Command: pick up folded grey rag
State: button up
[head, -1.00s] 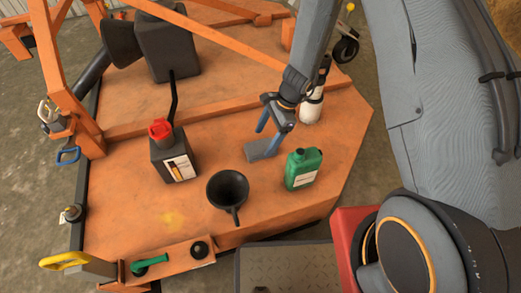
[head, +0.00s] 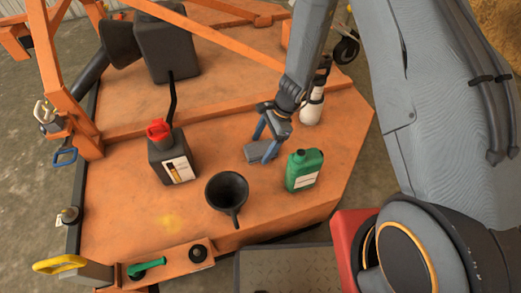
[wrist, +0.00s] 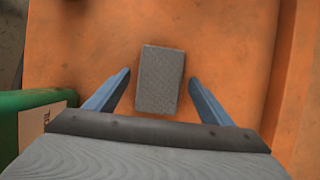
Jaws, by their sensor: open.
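The folded grey rag (head: 259,151) lies flat on the orange deck, a small grey block shape. In the wrist view the rag (wrist: 160,79) lies ahead of and between the two blue fingers, with orange deck showing on both sides of it. My gripper (head: 262,145) is open, pointing down right at the rag in the head view, and its fingers overlap the rag there. It also shows in the wrist view (wrist: 160,84), with nothing held between the fingers. I cannot tell the exact height of the fingertips above the deck.
A green bottle (head: 304,170) stands close to the right of the rag; its side shows at the left in the wrist view (wrist: 40,118). A black funnel (head: 227,191), a black can with a red cap (head: 170,160) and a white bottle (head: 312,108) stand around. A raised orange beam (head: 215,107) runs behind.

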aim_at(262, 147)
jog(key=c, duration=1.2)
jog(key=shift+o, duration=0.2)
jog(key=shift+r, duration=0.1)
notch_tip(262, 147, up, 10)
jog(key=p, duration=0.3)
jog(key=shift+r+p, duration=0.15)
jog(key=shift+p, duration=0.15)
